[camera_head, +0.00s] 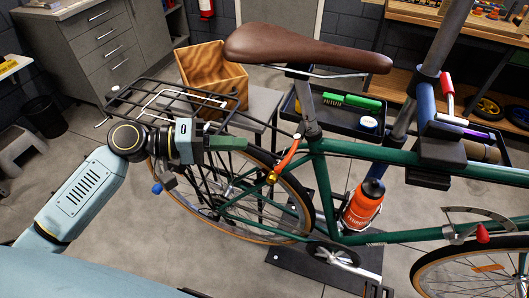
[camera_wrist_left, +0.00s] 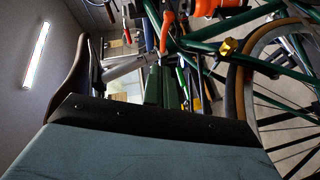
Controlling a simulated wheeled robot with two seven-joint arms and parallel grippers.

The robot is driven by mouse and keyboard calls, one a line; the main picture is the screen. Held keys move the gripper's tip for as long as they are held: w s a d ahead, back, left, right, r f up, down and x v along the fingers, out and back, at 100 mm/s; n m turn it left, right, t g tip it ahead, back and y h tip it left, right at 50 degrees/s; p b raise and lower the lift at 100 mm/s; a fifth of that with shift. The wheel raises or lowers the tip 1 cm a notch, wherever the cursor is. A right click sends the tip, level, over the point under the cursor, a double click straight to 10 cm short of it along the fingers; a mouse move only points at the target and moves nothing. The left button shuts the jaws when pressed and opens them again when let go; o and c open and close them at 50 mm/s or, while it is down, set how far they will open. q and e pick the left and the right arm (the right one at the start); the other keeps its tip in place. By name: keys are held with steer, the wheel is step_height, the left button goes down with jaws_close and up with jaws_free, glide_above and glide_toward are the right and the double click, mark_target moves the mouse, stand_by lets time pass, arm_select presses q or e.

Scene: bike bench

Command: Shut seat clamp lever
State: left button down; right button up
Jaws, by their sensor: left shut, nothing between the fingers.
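The seat clamp lever (camera_head: 289,154) is orange and sticks out down and to the left from the seat tube top, below the brown saddle (camera_head: 305,48). It also shows at the top of the left wrist view (camera_wrist_left: 166,34). My left gripper (camera_head: 243,143) is just left of the lever, over the rear wheel and near the rack. Its green fingers (camera_wrist_left: 165,88) are together with nothing between them. A visible gap separates the fingertips from the lever in the head view. My right gripper is in neither view.
The green bike frame (camera_head: 365,151) hangs in a stand clamp (camera_head: 440,143). A black rear rack (camera_head: 175,103) with a wooden box (camera_head: 213,77) behind it is close to my left gripper. A gold knob (camera_head: 271,178) and an orange bottle (camera_head: 363,205) are nearby.

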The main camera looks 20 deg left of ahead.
mark_target(289, 154)
arm_select(q)
steer(key=d+f+p, duration=0.1)
steer(key=d+f, duration=0.1)
steer(key=d, duration=0.4)
steer(key=shift+w+d, duration=0.15)
steer(key=shift+d, duration=0.2)
